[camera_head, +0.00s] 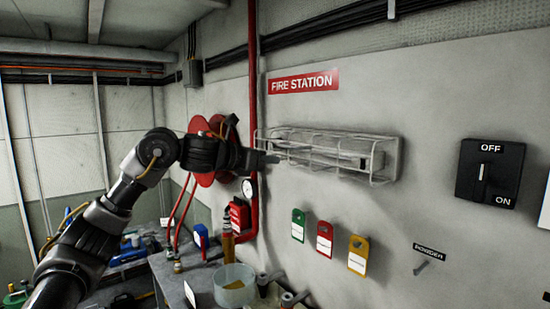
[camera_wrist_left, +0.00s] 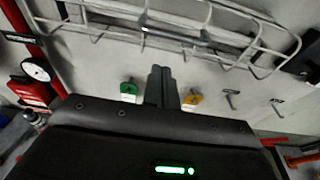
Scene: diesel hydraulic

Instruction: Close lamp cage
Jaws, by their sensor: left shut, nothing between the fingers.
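The lamp cage (camera_head: 345,171) is a pale wire frame in front of a long lamp fixture on the wall, below the red FIRE STATION sign. Its front bars stand out from the wall; I cannot tell whether it is latched. My left gripper (camera_head: 270,158) is at the cage's left end, with its fingertips pointing right and overlapping the bars in the picture. I cannot tell whether they touch. In the left wrist view the shut, empty fingers (camera_wrist_left: 162,86) point up toward the wall, and the cage (camera_wrist_left: 190,44) spans the top. My right gripper is out of view.
Green (camera_head: 298,225), red (camera_head: 325,240) and yellow (camera_head: 358,255) tags hang below the cage. A black OFF/ON switch (camera_head: 490,173) is to its right. A red pipe (camera_head: 253,90) and hose reel (camera_head: 203,150) are on the left. A cluttered bench (camera_head: 180,285) stands below.

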